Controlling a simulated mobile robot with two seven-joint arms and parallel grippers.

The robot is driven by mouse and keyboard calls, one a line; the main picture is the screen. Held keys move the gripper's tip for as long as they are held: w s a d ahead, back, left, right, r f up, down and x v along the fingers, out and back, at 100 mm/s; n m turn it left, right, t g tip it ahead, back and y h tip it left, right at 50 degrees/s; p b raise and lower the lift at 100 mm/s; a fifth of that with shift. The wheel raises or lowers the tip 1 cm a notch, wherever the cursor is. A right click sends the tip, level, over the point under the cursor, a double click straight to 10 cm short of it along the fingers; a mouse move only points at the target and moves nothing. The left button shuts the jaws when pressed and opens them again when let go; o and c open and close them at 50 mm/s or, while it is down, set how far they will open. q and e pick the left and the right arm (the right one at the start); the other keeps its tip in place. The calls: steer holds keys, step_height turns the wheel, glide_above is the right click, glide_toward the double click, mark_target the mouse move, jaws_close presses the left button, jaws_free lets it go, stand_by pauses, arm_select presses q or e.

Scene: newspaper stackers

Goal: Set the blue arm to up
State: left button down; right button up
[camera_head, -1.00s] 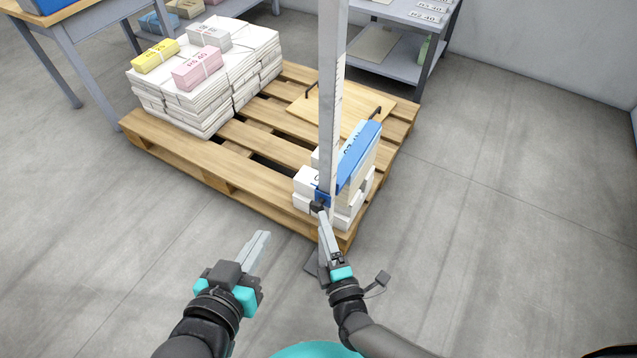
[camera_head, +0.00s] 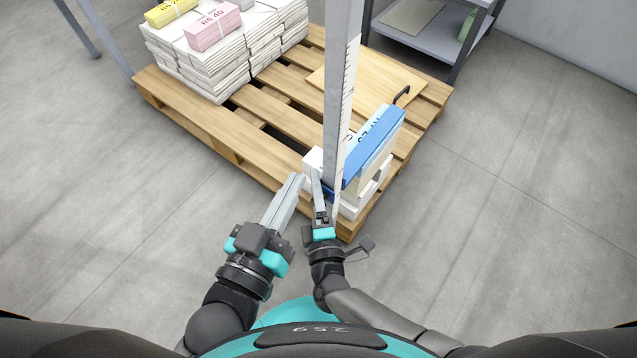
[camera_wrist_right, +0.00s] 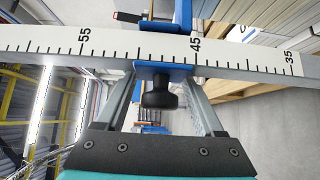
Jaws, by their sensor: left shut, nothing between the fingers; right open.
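The blue arm (camera_head: 376,142) sticks out from the upright grey post (camera_head: 341,70), low over the front corner of the pallet. In the right wrist view its blue collar (camera_wrist_right: 180,73) sits on the post's scale (camera_wrist_right: 240,56), between the 45 and 55 marks. A black knob (camera_wrist_right: 158,97) projects from the collar. My right gripper (camera_head: 317,176) is open at the collar, with its fingers on either side of the knob. My left gripper (camera_head: 297,178) is shut and empty, just left of the post. The collar is mostly hidden in the head view.
The wooden pallet (camera_head: 205,135) carries paper stacks (camera_head: 215,70) at the back left and white bundles under the blue arm. A board with a black handle (camera_head: 402,95) lies at the back right. A grey shelf (camera_head: 425,40) stands behind. The floor on both sides is clear.

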jaws_close()
stand_by(0.5)
